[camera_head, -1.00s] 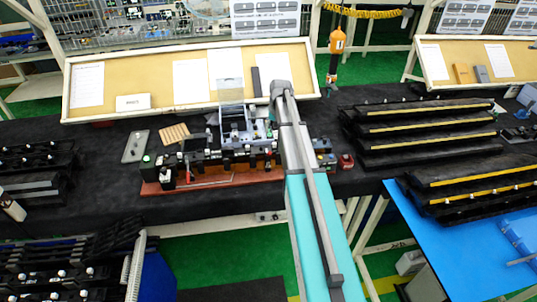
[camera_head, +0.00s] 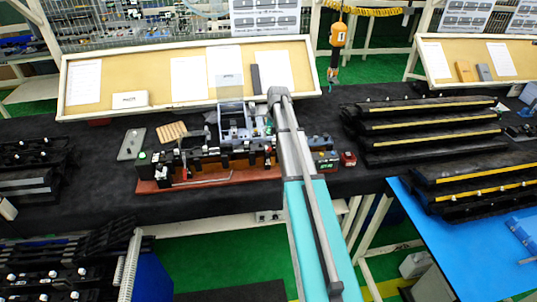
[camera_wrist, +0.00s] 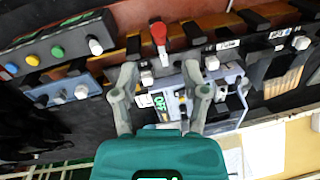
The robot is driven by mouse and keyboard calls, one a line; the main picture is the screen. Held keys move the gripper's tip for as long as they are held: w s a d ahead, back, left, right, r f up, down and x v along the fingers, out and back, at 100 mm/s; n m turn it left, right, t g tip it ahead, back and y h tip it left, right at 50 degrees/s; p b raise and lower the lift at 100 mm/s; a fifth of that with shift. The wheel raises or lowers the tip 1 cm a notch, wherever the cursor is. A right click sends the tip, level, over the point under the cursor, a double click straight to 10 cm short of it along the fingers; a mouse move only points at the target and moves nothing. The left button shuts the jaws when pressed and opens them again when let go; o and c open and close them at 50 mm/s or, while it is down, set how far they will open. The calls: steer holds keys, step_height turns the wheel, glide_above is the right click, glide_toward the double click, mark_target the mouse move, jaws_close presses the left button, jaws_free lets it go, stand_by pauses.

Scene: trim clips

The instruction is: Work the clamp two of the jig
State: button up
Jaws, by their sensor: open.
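The jig on its red-brown base (camera_head: 210,179) stands on the dark table in the head view. My arm covers its right part, and my gripper does not show clearly there. In the wrist view my gripper (camera_wrist: 160,72) is open, its two grey fingers spread and nothing held between them. A clamp lever with a red tip (camera_wrist: 158,33) stands just beyond the fingertips, between them in the picture. A grey-blue part of the jig (camera_wrist: 172,88) lies behind and between the fingers. I cannot tell whether a finger touches anything, or which clamp is number two.
A box with coloured buttons (camera_wrist: 40,51) is at the upper left in the wrist view. Other black clamps (camera_wrist: 192,34) stand close by. In the head view, black racks (camera_head: 430,127) are on the right, and a sloped board (camera_head: 185,62) is behind the jig.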

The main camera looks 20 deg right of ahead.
mark_target(269, 149)
steer(key=shift+w+a+f+b, duration=0.1)
steer(key=shift+a+f+b, duration=0.05)
steer(key=shift+f+b, duration=1.1)
steer(key=shift+w+a+f+b, duration=0.1)
steer(key=shift+a+f+b, duration=0.05)
steer(key=shift+f+b, duration=1.05)
steer(key=shift+a+f+b, duration=0.15)
steer(key=shift+f+b, duration=0.95)
steer(key=shift+f, duration=0.3)
jaws_close()
